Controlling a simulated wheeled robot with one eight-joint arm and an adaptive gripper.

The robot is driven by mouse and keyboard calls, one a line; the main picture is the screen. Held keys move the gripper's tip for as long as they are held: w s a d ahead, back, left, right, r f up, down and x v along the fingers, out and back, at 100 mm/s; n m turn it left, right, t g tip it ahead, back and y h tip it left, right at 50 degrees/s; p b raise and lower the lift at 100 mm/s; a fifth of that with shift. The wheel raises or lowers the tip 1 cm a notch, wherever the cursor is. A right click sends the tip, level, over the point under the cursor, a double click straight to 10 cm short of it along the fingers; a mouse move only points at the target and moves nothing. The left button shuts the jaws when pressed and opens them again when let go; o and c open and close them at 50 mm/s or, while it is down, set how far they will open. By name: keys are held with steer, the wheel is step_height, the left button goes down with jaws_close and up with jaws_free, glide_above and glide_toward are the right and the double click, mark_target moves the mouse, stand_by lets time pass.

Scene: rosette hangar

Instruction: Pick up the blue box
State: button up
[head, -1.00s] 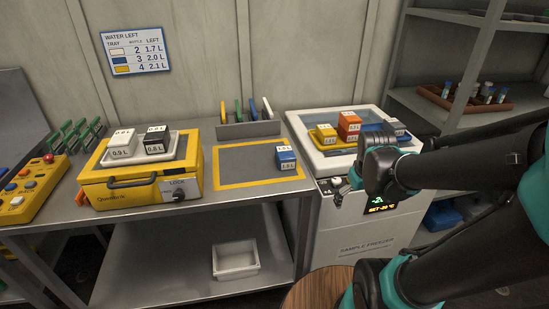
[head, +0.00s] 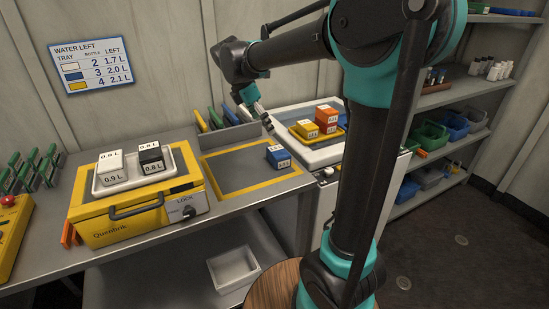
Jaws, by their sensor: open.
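The blue box (head: 279,158), with a white labelled top, sits upright on the right part of the yellow-bordered grey mat (head: 222,182) on the bench. My gripper (head: 268,127) points down and to the right, above and behind the blue box in the head view, apart from it. It is small and partly blurred into the freezer edge behind it, but it looks open and holds nothing.
The sample freezer's open white top (head: 318,157) holds yellow and orange boxes (head: 327,118) to the right. A yellow case (head: 135,212) bears a tray with a white box (head: 111,165) and a black box (head: 151,157). An upright rack (head: 222,130) stands behind the mat.

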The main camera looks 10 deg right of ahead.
mark_target(278, 151)
steer(key=x, duration=1.4)
steer(key=shift+w+d+f, duration=0.1)
steer(key=shift+d, duration=0.1)
steer(key=shift+c, duration=0.5)
steer(key=c, duration=1.2)
